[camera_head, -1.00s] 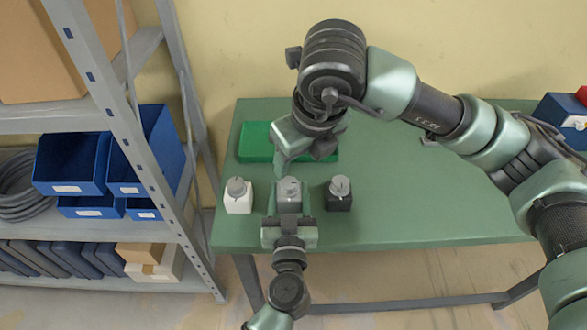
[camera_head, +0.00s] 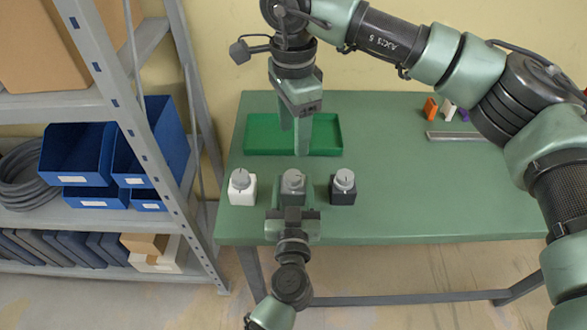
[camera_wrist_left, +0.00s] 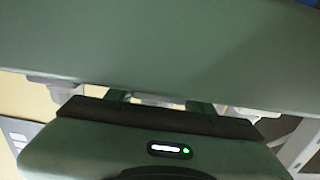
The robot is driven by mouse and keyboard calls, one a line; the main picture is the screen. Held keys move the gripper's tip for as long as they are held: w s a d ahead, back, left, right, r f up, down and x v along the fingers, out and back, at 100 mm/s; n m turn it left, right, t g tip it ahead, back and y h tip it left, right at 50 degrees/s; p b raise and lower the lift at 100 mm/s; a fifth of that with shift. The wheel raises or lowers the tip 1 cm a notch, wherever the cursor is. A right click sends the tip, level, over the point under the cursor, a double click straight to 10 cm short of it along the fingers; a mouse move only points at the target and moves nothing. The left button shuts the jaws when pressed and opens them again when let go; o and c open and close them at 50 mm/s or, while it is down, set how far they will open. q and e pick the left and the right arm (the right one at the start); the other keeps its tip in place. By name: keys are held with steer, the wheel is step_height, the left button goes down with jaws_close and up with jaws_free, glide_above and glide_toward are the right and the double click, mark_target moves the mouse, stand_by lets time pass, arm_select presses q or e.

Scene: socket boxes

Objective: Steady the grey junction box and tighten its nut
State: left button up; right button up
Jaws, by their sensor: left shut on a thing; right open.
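The grey junction box (camera_head: 293,188) stands near the table's front edge, between a white box and a dark box. A round grey nut (camera_head: 293,177) sits on top of it. My left gripper (camera_head: 292,206) is shut on the grey box from the front side. My right gripper (camera_head: 296,142) is open and empty, fingers down, behind the grey box and in front of the green tray in the picture.
The white box (camera_head: 242,190) and dark box (camera_head: 343,190), each with a grey cap, flank the grey one closely. The green tray (camera_head: 262,151) looks empty where visible. Small orange, white and purple items (camera_head: 448,111) stand at the right. A shelf (camera_head: 150,150) borders the table's left.

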mark_target(294, 175)
step_height(294, 175, down, 12)
steer(key=shift+r, duration=0.2)
jaws_close()
